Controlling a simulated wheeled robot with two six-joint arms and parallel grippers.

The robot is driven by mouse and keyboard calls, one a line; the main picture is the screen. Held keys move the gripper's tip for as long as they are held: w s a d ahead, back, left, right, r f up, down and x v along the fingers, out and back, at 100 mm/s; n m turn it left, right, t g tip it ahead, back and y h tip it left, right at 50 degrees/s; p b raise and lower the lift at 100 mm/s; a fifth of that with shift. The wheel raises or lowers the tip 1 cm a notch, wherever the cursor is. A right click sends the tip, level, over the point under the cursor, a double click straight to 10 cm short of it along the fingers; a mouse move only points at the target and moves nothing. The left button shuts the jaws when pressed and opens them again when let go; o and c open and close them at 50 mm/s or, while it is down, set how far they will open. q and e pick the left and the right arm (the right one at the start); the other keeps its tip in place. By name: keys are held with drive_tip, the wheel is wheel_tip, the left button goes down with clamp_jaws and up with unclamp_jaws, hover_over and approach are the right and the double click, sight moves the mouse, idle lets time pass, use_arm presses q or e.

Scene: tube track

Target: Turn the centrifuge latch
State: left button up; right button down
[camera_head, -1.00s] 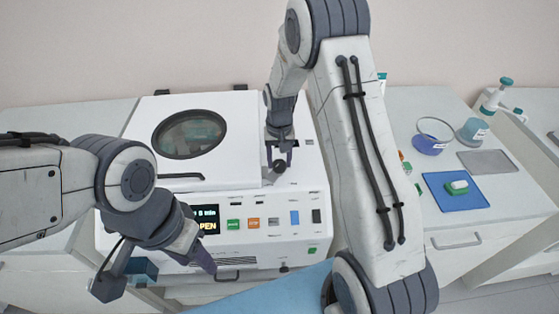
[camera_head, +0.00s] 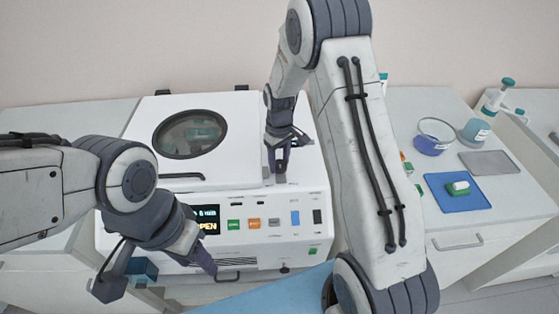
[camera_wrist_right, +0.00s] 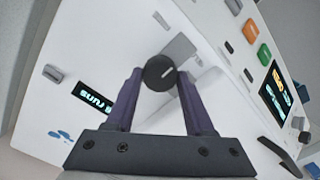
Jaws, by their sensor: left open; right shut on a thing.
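The white centrifuge (camera_head: 275,255) stands on the bench with its lid (camera_head: 235,125) down. Its display (camera_head: 206,219) reads "OPEN". My right gripper (camera_head: 279,168) points down at the top of the machine, just right of the lid's front corner. In the right wrist view, the gripper (camera_wrist_right: 160,80) is shut on the round dark latch knob (camera_wrist_right: 160,72), with one finger on each side. The knob carries a short light line. In the head view the fingers hide most of the knob. My left gripper (camera_head: 160,278) is open and empty in front of the machine's front left.
My right arm covers the space between this bench and the centrifuge.

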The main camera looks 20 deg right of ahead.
sight(279, 163)
drive_tip(key=shift+w+r, duration=0.1)
idle(0.4)
drive_tip(key=shift+c, duration=1.3)
unclamp_jaws()
wheel_tip(279, 163, up, 10)
drive_tip(key=b, duration=0.2)
drive_tip(key=shift+r, duration=0.2)
drive_tip(key=shift+a, duration=0.1)
